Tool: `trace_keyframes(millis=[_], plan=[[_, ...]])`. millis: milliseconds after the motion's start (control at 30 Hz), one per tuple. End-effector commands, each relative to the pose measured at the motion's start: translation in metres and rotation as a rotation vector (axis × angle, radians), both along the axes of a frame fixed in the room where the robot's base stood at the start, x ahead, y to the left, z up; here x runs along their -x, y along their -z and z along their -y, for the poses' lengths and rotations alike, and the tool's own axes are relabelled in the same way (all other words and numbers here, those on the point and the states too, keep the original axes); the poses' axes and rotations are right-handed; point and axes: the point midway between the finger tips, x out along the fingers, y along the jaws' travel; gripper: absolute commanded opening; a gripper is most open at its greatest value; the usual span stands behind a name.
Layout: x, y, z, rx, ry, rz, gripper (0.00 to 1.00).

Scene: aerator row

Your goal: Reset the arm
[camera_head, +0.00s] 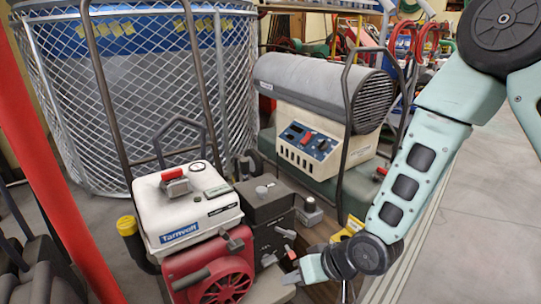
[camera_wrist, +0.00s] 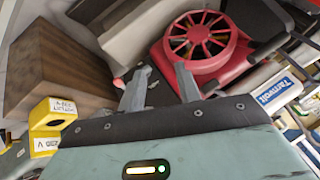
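My gripper (camera_head: 292,277) is at the lower middle of the head view, low and to the right of the red engine (camera_head: 214,272) with its round slotted cover. In the wrist view my gripper (camera_wrist: 162,70) has its two grey fingers spread apart, with nothing held between them. The red round cover (camera_wrist: 200,42) lies just beyond the fingertips in that view; whether they touch anything is hard to tell. My arm reaches down from the upper right of the head view.
A white tank (camera_head: 190,205) marked "Tarnvolt" sits above the engine, beside a dark box with levers (camera_head: 270,215). A heater (camera_head: 310,140) stands behind, and a mesh cage (camera_head: 140,100) at left. A brown block (camera_wrist: 60,75) and yellow labelled piece (camera_wrist: 45,143) are near. Floor at right is clear.

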Motion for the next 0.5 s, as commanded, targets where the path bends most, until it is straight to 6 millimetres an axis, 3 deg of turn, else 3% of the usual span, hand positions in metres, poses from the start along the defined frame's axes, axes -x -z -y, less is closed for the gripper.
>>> trace_keyframes(millis=[33,100,267,500], plan=[[0.005,-0.021,0.003,0.059,-0.031,0.007,0.34],[0.015,-0.043,0.010,0.142,-0.067,-0.001,0.34],[0.048,-0.094,0.028,0.312,-0.138,-0.034,0.34],[0.108,-0.159,0.054,0.481,-0.220,-0.110,0.34]])
